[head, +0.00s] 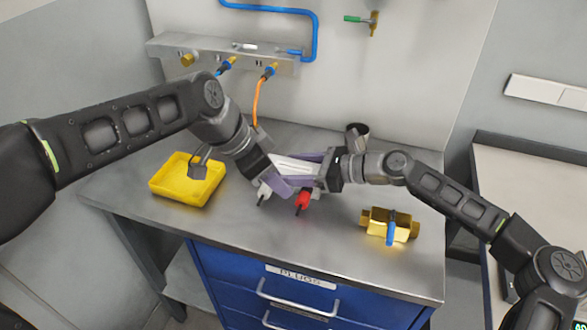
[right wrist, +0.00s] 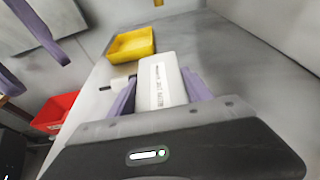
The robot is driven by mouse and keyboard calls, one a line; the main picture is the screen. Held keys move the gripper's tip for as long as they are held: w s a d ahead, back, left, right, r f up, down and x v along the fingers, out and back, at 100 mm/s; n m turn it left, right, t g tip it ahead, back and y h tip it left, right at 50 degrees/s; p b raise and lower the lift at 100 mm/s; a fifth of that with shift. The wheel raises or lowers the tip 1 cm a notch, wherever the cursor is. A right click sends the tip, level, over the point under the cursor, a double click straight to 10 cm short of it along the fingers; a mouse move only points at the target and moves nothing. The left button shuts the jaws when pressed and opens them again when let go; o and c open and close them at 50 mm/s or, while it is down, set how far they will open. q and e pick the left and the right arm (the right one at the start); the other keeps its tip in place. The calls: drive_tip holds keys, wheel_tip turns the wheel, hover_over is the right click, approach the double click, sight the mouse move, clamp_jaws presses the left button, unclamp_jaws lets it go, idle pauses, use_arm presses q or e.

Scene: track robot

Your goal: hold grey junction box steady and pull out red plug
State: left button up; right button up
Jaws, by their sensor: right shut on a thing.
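The junction box (head: 296,165), a pale grey block, lies near the middle of the bench. My right gripper (head: 318,172) comes from the right and is shut on it; in the right wrist view the box (right wrist: 158,82) sits between the two purple fingers. The red plug (head: 303,201) shows at the box's near side, with a dark tip toward the bench's front. A white plug (head: 264,189) is to its left. My left gripper (head: 283,183) is by the box's near left; its purple fingers look apart in the right wrist view (right wrist: 32,55), with nothing seen between them.
A yellow tray (head: 160,187) stands at the bench's left. A brass fitting with a blue handle (head: 391,227) lies at the right front. A dark cup (head: 358,136) stands behind my right gripper. A red bin (right wrist: 52,113) shows in the right wrist view.

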drive_tip(key=c, duration=1)
drive_tip(key=o, duration=1.1)
use_arm(q)
drive_tip(key=shift+o, duration=0.2)
use_arm(e)
drive_tip(key=c, duration=1)
use_arm(q)
drive_tip(key=shift+o, duration=0.4)
drive_tip(key=shift+s+d, duration=0.15)
drive_tip(key=shift+d, duration=0.2)
use_arm(e)
drive_tip(key=shift+c, duration=0.2)
use_arm(q)
drive_tip(key=shift+w+d+f+n+y, duration=0.35)
drive_tip(key=shift+d+n+y, duration=0.35)
drive_tip(key=shift+n, duration=0.8)
drive_tip(key=shift+w+d+f+n+y, duration=0.3)
drive_tip(key=shift+d+n+y, duration=0.4)
drive_tip(key=shift+n, duration=0.8)
drive_tip(key=shift+w+d+f+n+y, duration=0.3)
drive_tip(key=shift+d+n+y, duration=0.4)
drive_tip(key=shift+n, duration=0.8)
drive_tip(key=shift+f, duration=0.1)
